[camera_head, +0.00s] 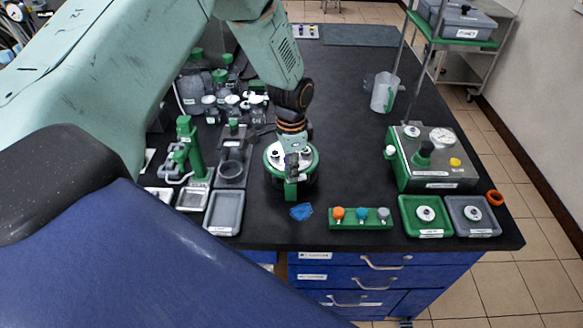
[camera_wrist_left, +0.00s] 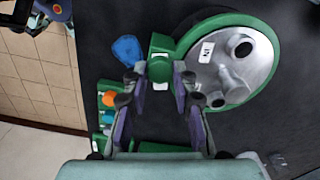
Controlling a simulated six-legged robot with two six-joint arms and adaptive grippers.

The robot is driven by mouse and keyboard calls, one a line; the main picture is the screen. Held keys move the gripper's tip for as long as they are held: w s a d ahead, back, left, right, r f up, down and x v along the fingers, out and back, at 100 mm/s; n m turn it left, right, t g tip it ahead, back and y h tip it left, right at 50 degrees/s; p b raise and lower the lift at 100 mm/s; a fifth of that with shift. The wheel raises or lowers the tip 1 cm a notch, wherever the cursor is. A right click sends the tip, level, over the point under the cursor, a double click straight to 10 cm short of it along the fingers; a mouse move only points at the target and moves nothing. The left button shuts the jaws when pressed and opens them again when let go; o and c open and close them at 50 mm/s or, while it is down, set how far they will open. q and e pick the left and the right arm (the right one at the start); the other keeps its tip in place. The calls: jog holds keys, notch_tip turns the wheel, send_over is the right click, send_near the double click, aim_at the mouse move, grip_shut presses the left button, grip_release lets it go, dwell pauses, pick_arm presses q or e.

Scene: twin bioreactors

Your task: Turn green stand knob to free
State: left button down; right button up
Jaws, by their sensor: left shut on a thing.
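The green stand knob (camera_head: 291,190) is a small green block at the front edge of a round green stand (camera_head: 270,168) that carries a silver lid (camera_head: 276,152). My left gripper (camera_head: 292,166) reaches down over the stand from above and hides part of the lid. In the left wrist view the knob (camera_wrist_left: 160,46) sits between the two fingertips (camera_wrist_left: 160,75), and the fingers are shut on it. The lid with its ports (camera_wrist_left: 232,75) shows to the right of the knob there. My right gripper is not in view.
A blue patch (camera_head: 301,211) lies just in front of the stand. A green rack (camera_head: 361,224) with coloured caps and two small trays (camera_head: 425,232) stand to the right. A green clamp stand (camera_head: 190,145), bottles and a grey tray (camera_head: 224,212) crowd the left. The bench behind the stand's right is clear.

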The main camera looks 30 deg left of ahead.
pick_arm(q)
jog(key=shift+m, duration=1.3)
jog(key=shift+r, duration=0.1)
jog(key=c, duration=1.1)
grip_release()
jog(key=shift+o, duration=0.2)
notch_tip(320, 180, up, 12)
